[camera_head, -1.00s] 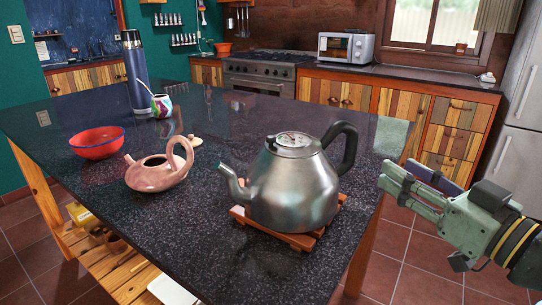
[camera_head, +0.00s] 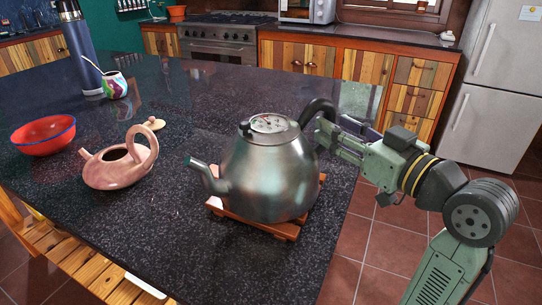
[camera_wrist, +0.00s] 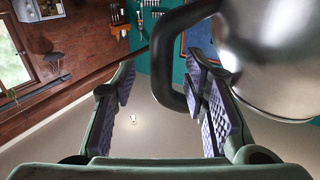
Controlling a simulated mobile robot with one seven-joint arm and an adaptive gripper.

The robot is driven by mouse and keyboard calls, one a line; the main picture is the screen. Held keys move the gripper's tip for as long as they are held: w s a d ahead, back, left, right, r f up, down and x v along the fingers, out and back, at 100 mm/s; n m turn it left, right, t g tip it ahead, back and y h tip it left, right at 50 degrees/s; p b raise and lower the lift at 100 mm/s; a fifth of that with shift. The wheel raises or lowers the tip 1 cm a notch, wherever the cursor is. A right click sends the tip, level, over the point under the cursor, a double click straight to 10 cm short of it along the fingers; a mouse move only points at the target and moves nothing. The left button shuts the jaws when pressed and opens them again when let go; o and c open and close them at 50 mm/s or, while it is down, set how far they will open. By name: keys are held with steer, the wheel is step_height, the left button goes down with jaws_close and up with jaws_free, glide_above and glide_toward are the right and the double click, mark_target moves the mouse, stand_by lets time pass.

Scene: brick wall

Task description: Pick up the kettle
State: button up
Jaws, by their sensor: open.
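The steel kettle (camera_head: 265,172) with a black curved handle stands upright on a wooden trivet (camera_head: 285,228) on the dark counter. Its spout points left and a round dial is on its lid. My gripper (camera_head: 328,136) is at the kettle's right side, beside the handle. In the wrist view, my gripper (camera_wrist: 160,98) is open. The black handle (camera_wrist: 167,62) shows in the gap between the fingers, closer to the right finger, with the kettle's shiny body (camera_wrist: 275,65) at the right. Whether a finger touches the handle I cannot tell.
The counter's right edge runs under my arm.

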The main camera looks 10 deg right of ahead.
steer(key=shift+x, duration=1.4)
steer(key=shift+c, duration=0.4)
jaws_close()
steer(key=shift+r, duration=0.15)
